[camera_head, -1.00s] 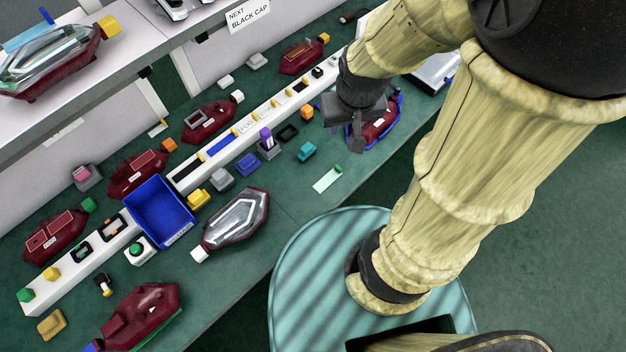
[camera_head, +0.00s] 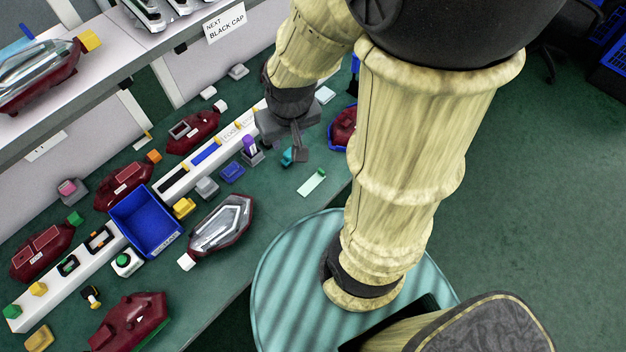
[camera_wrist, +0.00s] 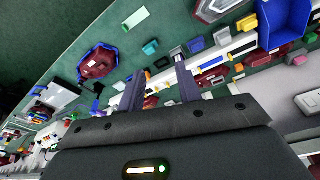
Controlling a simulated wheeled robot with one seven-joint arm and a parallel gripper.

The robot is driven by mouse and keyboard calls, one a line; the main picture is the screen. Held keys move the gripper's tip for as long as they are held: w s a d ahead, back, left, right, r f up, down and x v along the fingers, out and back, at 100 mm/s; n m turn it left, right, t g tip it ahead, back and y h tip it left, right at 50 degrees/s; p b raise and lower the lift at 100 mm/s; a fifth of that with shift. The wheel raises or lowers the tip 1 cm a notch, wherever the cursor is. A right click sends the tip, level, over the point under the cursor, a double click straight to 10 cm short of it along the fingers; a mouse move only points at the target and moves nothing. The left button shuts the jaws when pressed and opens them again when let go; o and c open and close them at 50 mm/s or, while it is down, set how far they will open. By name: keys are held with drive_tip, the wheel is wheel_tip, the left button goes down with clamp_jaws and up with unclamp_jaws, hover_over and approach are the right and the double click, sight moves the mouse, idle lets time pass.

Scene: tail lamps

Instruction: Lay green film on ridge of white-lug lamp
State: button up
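The pale green film (camera_head: 312,182), a small strip with a darker green end, lies flat on the green bench near its front edge. It also shows in the wrist view (camera_wrist: 136,18). A dark red lamp with a clear lens (camera_head: 222,222) lies left of it, with a white lug (camera_head: 186,262) at its lower left end. Another red lamp (camera_head: 193,131) farther back also has a white end piece. My gripper (camera_head: 297,152) is above the bench beyond the film, by a teal block. In the wrist view its two fingers (camera_wrist: 160,88) are apart with nothing held.
A blue bin (camera_head: 146,222) stands left of the clear-lens lamp. A long white rail (camera_head: 172,182) with small parts runs along the bench. A red lamp in a blue holder (camera_head: 343,128) is right of my gripper.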

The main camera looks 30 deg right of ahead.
drive_tip(key=w+d+f+n+g+b, duration=0.2)
drive_tip(key=w+d+f+b, duration=0.2)
drive_tip(key=d+f, duration=0.2)
drive_tip(key=w+d+f+n+g+b, duration=0.2)
drive_tip(key=w+d+f+b, duration=0.2)
drive_tip(key=d+f, duration=0.2)
wheel_tip(320, 180, down, 3)
drive_tip(key=shift+r, duration=0.2)
drive_tip(key=shift+a, duration=0.1)
drive_tip(key=shift+a, duration=0.1)
drive_tip(key=f, duration=0.4)
drive_tip(key=s+f+b, duration=0.1)
drive_tip(key=f, duration=0.7)
drive_tip(key=shift+s+d, duration=0.3)
drive_tip(key=shift+s, duration=0.05)
